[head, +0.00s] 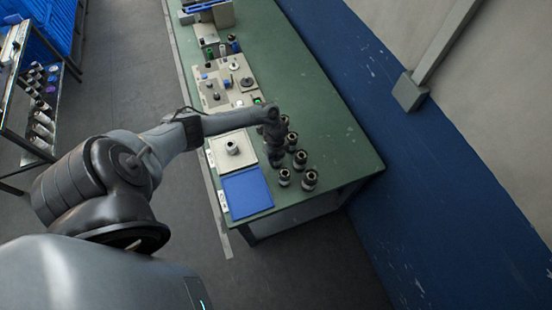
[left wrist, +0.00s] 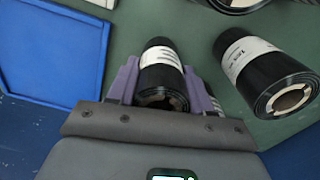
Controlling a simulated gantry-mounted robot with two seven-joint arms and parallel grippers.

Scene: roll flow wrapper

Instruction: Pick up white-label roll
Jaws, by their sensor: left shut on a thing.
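In the left wrist view my left gripper (left wrist: 160,90) has its two purple fingers on either side of a black roll with a white label (left wrist: 160,57) and is shut on it. The roll's hollow core end faces the camera. In the head view my left gripper (head: 275,155) is over the green table among the rolls, and the arm hides most of the held roll. A second black roll with a white label (left wrist: 240,55) lies in view to the right of the gripper, apart from it. My right gripper is not in view.
Several black rolls (head: 300,160) stand right of the gripper on the green table (head: 340,140). A blue tray (head: 247,192) lies to the left, also in the left wrist view (left wrist: 104,60). A pale plate with a roll (head: 214,150) and a machine station stand further back.

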